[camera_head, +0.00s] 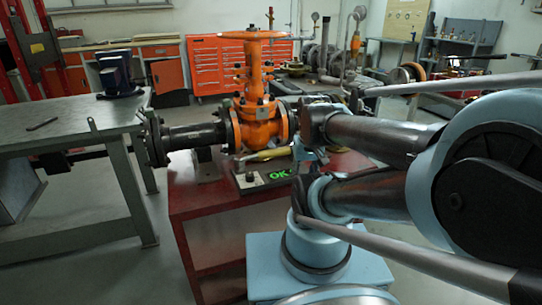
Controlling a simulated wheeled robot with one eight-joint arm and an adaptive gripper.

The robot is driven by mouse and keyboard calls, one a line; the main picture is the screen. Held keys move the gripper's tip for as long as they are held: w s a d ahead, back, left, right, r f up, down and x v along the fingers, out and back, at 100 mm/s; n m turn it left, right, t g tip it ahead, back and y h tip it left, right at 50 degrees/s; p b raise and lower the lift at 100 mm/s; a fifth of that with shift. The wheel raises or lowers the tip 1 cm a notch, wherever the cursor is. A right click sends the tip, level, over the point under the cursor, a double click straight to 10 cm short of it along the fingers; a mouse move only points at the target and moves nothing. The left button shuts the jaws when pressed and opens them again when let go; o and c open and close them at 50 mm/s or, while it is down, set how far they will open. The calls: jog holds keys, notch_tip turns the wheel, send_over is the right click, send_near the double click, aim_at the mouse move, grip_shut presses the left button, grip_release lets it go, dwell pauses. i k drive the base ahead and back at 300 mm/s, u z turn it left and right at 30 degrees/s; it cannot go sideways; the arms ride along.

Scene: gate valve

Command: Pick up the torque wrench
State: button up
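A slim tool with a yellowish handle (268,155) lies on the red workbench (195,205), in front of the orange gate valve (256,105). It looks like the torque wrench, but it is small and its right end runs behind my arm, so I cannot be sure. My arm reaches in from the right, and its far end is near the right end of this tool. My gripper (304,154) is mostly hidden behind my own links. I cannot make out its fingers, or whether it touches the tool.
A box with a green "OK" display (265,178) sits at the bench's front. A black flanged pipe (195,136) joins the valve's left side. A grey table (75,130) at left carries a small dark tool (42,124) and a dark blue vise-like object (118,75).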

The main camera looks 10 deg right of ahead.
aim_at(239, 160)
jog(key=k, duration=1.4)
jog(key=u, duration=0.95)
jog(key=i, duration=1)
